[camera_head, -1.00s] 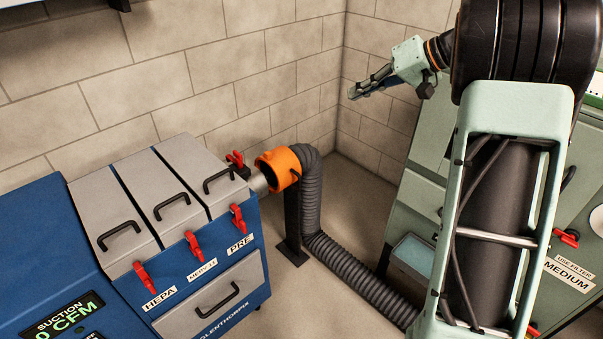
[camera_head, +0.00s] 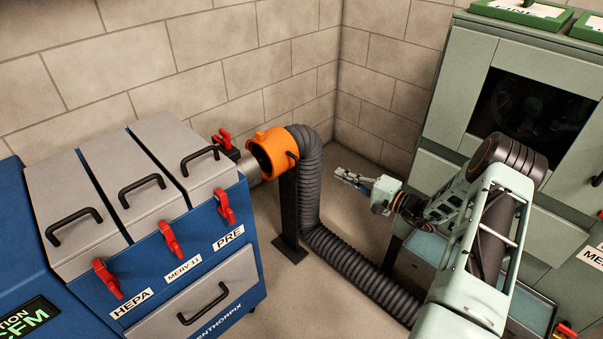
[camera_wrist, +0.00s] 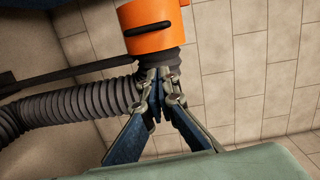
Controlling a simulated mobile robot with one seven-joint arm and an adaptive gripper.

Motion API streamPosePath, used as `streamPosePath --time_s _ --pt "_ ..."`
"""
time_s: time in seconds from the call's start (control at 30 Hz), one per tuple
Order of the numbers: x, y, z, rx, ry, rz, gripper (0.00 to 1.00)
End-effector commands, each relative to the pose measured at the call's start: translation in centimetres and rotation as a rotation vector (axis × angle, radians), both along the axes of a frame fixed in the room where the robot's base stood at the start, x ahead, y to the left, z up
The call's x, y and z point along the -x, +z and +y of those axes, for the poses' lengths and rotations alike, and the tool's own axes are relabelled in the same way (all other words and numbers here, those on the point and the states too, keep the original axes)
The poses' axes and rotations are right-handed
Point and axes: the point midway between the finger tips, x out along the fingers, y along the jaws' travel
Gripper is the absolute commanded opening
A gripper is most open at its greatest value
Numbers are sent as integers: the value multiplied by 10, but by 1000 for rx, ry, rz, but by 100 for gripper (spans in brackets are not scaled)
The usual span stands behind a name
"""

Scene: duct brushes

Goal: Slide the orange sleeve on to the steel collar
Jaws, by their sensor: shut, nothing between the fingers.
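The orange sleeve (camera_head: 272,152) sits on the end of a ribbed grey hose (camera_head: 311,185), its open mouth facing left. The steel collar (camera_head: 250,167) sticks out of the blue machine's right side, just left of the sleeve's mouth. Whether the two touch or overlap, I cannot tell. My gripper (camera_head: 345,177) is shut and empty, to the right of the hose bend and apart from it, pointing left. In the wrist view my gripper (camera_wrist: 158,82) points toward the orange sleeve (camera_wrist: 150,25), which has a dark slot-like handle. The collar is not visible there.
The blue filter machine (camera_head: 235,285) with red latches (camera_head: 168,238) stands at left. A red-handled clamp or valve (camera_head: 224,142) is above the collar. A dark post (camera_head: 290,215) supports the hose. A green cabinet (camera_head: 440,110) stands at right, a block wall behind.

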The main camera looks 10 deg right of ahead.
Motion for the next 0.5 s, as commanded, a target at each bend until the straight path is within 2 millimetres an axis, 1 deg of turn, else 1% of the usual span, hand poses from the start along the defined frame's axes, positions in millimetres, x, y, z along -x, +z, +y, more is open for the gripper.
streamPosePath --time_s 0.03,0.1,0.5 --pt "1 -10 -3 -24 -21 2 0" --pt "1 -15 -6 -43 -41 4 0" --pt "1 -18 -7 -57 -54 4 0"
